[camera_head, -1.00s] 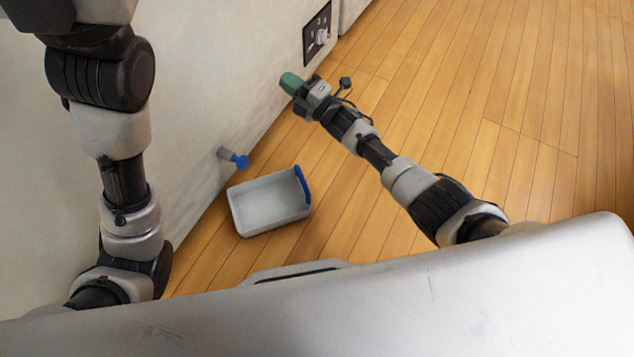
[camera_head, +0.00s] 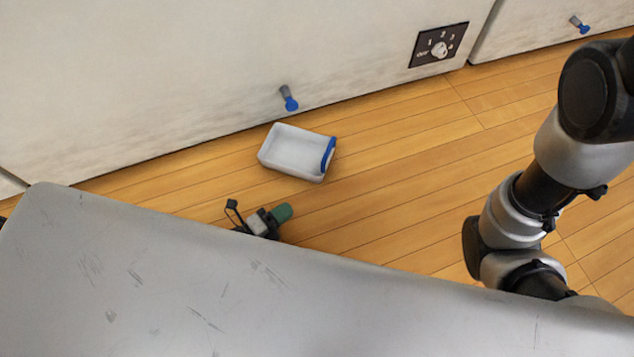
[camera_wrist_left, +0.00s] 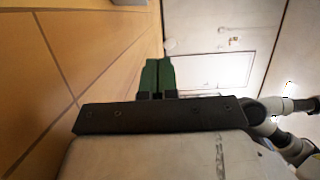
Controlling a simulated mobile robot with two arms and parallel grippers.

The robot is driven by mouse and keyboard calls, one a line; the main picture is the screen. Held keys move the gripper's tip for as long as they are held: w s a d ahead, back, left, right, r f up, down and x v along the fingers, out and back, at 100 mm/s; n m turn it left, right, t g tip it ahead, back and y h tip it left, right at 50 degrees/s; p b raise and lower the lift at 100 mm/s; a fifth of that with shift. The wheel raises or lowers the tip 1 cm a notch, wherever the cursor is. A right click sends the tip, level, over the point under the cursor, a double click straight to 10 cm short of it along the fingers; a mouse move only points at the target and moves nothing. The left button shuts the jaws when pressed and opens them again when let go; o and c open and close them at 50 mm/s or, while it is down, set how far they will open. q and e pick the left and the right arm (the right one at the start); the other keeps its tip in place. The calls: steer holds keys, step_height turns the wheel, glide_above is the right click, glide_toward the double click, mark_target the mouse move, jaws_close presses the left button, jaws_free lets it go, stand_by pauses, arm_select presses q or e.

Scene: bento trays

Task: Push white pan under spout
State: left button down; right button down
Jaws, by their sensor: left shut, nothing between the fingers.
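The white pan (camera_head: 290,155) is a shallow tray with a blue handle on its right side. It rests on the wooden floor, a little out from the wall. The spout (camera_head: 289,100), grey with a blue tip, sticks out of the wall behind the pan. My left gripper (camera_head: 282,213) has green fingertips and is on the near side of the pan, apart from it; its arm is hidden behind my grey body. In the left wrist view its green fingers (camera_wrist_left: 157,76) are together with nothing between them. My right gripper is out of view.
A black dial panel (camera_head: 439,45) is on the pale wall (camera_head: 170,80). A second spout (camera_head: 579,25) is at the far right. Bare wooden floor (camera_head: 400,200) lies right of the pan. My other arm stands at the right of the head view.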

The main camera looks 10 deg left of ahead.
arm_select(q)
steer(key=shift+w+d+f, duration=0.15)
steer(key=shift+w+d, duration=0.05)
steer(key=shift+w, duration=0.1)
steer(key=b+x, duration=0.4)
steer(key=x, duration=0.4)
steer(key=shift+w+d+f, duration=0.1)
steer(key=shift+w+f, duration=0.05)
steer(key=shift+w, duration=0.05)
steer(key=w+b, duration=0.2)
steer(key=w, duration=0.1)
steer(key=shift+w+b, duration=0.3)
steer(key=shift+b, duration=0.1)
steer(key=shift+w+r, duration=0.2)
steer(key=shift+w, duration=0.25)
steer(key=shift+r, duration=0.1)
